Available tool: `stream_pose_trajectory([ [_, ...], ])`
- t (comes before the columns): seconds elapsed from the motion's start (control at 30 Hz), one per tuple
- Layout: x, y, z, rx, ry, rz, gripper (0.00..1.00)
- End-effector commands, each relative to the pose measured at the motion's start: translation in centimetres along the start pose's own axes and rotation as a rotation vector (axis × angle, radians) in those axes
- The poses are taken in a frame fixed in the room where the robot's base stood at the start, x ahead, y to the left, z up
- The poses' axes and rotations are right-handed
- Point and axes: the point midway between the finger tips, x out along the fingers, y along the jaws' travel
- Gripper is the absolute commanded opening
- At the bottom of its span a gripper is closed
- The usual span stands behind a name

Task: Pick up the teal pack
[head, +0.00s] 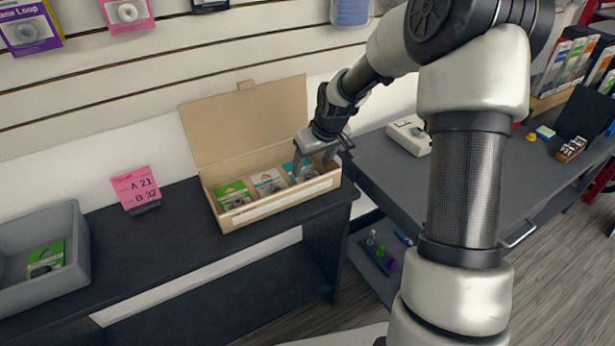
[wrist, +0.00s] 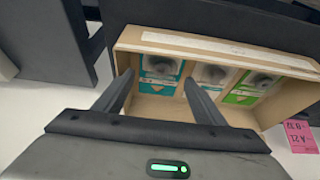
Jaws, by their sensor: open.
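The teal pack (head: 298,173) stands in the right compartment of an open cardboard box (head: 284,209) on the dark bench. In the wrist view the teal pack (wrist: 160,74) is at the left of the row, leaning in the box, with a clear window showing a dark round item. My gripper (head: 316,176) is over the right end of the box and partly hides the pack in the head view. In the wrist view its two fingers (wrist: 158,88) are apart, one on each side of the teal pack, with nothing held between them.
A white pack (head: 268,183) and a green pack (head: 233,195) stand beside the teal one. The box lid (head: 246,124) is raised behind. A pink sign (head: 136,188) and a grey bin (head: 41,254) with another green pack stand left. A grey cart (head: 384,163) is right.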

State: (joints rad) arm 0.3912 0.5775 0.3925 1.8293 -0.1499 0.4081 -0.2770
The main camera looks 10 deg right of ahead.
Motion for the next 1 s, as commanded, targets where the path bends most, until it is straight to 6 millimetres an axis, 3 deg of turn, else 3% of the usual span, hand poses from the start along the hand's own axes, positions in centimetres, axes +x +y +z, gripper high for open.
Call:
stream_pose_trajectory([
  [0.03,1.2,-0.1,-0.1,-0.002,-0.001,-0.001,0.64],
  [0.2,3.4,-0.2,-0.3,0.000,-0.001,-0.001,0.64],
  [0.43,3.5,-0.2,-0.4,0.000,0.000,0.000,0.64],
  [0.47,3.5,-0.2,-0.4,0.000,0.000,0.000,0.62],
  [0.7,3.5,-0.2,-0.4,0.000,0.000,0.000,0.22],
  [0.77,3.5,-0.2,-0.5,0.000,0.000,0.000,0.15],
  [1.0,3.1,-0.1,-0.7,0.000,0.002,0.001,0.15],
])
